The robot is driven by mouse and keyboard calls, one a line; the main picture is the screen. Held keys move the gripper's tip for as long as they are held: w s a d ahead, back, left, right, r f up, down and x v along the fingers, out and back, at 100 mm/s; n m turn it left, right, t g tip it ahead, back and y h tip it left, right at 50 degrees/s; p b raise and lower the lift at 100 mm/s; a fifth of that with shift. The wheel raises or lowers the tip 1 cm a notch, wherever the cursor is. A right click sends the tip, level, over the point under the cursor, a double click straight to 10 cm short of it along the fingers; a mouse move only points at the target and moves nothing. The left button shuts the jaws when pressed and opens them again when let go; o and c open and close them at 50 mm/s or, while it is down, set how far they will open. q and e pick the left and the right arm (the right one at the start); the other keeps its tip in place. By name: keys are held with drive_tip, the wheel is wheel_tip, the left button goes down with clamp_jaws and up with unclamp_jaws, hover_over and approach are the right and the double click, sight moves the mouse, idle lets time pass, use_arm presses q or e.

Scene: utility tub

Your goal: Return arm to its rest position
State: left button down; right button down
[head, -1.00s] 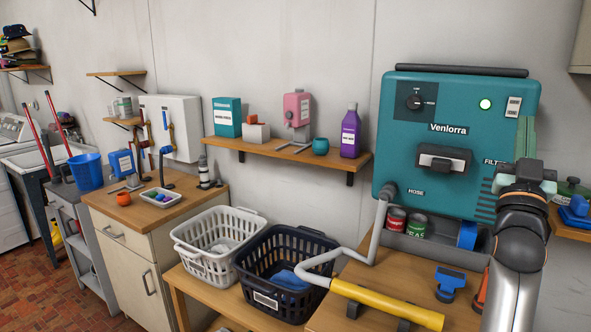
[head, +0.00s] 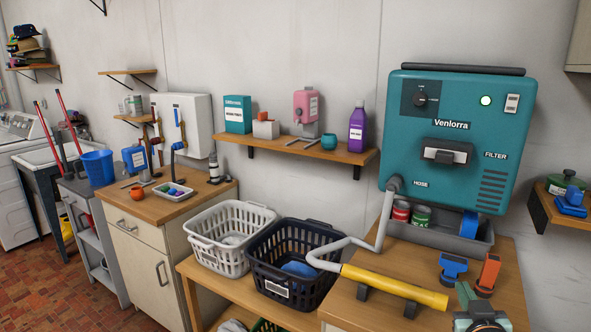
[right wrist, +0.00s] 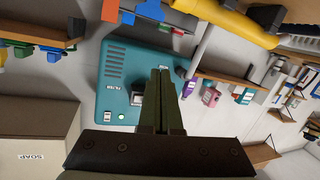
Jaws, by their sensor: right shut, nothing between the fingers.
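My right gripper (head: 466,292) shows at the bottom right edge of the head view, low in front of the wooden bench with the teal Venlorra machine (head: 408,150). Most of my right arm is out of the picture. In the right wrist view the two dark green fingers (right wrist: 160,72) lie together, shut with nothing between them. My left gripper is not in view.
A yellow tube (head: 395,287) on the grey hose lies along the bench front. A blue tool (head: 452,268) and an orange tool (head: 488,272) stand close to my right gripper. White (head: 205,252) and dark (head: 262,272) baskets stand left of the bench.

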drive_tip(key=s+a+f+n+g+y, duration=0.1)
drive_tip(key=s+a+f+g, duration=0.2)
drive_tip(key=s+f, duration=0.35)
drive_tip(key=s+a+f+n+g+y, duration=0.1)
drive_tip(key=s+a+f+g+y, duration=0.15)
drive_tip(key=s+f, duration=0.45)
drive_tip(key=s+a+f+n+g+y, duration=0.1)
drive_tip(key=s+a+f+g, duration=0.25)
drive_tip(key=s, duration=0.45)
drive_tip(key=s+a+f+g, duration=0.25)
drive_tip(key=s+f, duration=0.25)
drive_tip(key=s, duration=0.3)
drive_tip(key=w+a+f+t+y, duration=0.1)
drive_tip(key=w+a+f+t, duration=0.1)
drive_tip(key=f, duration=0.3)
drive_tip(key=w+a+f+t+y, duration=0.1)
drive_tip(key=w+a+f+t, duration=0.1)
drive_tip(key=f, duration=0.4)
drive_tip(key=shift+w+t, duration=0.15)
drive_tip(key=shift+t, duration=0.4)
